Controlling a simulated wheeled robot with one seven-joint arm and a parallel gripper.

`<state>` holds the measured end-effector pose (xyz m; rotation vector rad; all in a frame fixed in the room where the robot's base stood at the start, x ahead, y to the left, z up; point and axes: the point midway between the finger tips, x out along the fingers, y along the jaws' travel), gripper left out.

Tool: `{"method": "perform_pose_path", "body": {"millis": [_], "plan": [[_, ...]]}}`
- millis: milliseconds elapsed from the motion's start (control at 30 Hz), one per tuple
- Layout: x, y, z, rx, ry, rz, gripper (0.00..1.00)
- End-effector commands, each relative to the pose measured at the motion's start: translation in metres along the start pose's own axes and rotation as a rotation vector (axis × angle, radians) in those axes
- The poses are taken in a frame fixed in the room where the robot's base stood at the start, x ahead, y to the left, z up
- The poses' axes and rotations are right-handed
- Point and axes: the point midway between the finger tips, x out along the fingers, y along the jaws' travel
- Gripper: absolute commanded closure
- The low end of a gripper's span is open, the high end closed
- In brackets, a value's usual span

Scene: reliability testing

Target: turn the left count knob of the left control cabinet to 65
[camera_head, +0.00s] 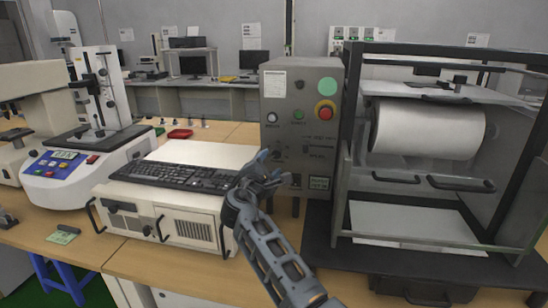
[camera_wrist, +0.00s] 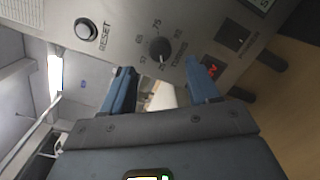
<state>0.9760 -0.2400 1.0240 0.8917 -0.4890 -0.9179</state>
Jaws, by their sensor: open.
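The control cabinet (camera_head: 312,90) is a grey box on the table, with a red emergency button and a green round button on its face. In the wrist view its panel (camera_wrist: 125,15) is tilted. The dark count knob (camera_wrist: 160,48) sits on it, with small numbers around it, 75 among them, and a label beside it. Its exact setting is too small to read. My gripper (camera_head: 262,170) is in front of the cabinet's lower left. In the wrist view my gripper (camera_wrist: 162,75) is open, its blue fingers apart and empty, with the knob just beyond and between the tips.
A RESET button (camera_wrist: 86,29) and a small red display (camera_wrist: 212,68) flank the knob. A keyboard (camera_head: 180,176) lies on a white case (camera_head: 165,210) left of my arm. A dark-framed machine (camera_head: 352,130) stands close on the cabinet's right.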

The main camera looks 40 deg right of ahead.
Motion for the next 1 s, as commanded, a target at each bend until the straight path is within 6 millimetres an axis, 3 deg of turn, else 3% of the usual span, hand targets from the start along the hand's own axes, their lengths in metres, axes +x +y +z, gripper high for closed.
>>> {"method": "perform_pose_path", "body": {"millis": [100, 333, 733, 1000], "plan": [[0.021, 0.001, 0.001, 0.000, -0.002, -0.002, 0.40], [0.049, 0.000, 0.000, 0.001, 0.000, -0.001, 0.40], [0.056, -0.001, 0.000, 0.001, 0.002, 0.000, 0.40], [0.056, 0.000, 0.000, 0.001, 0.002, 0.000, 0.66]]}}
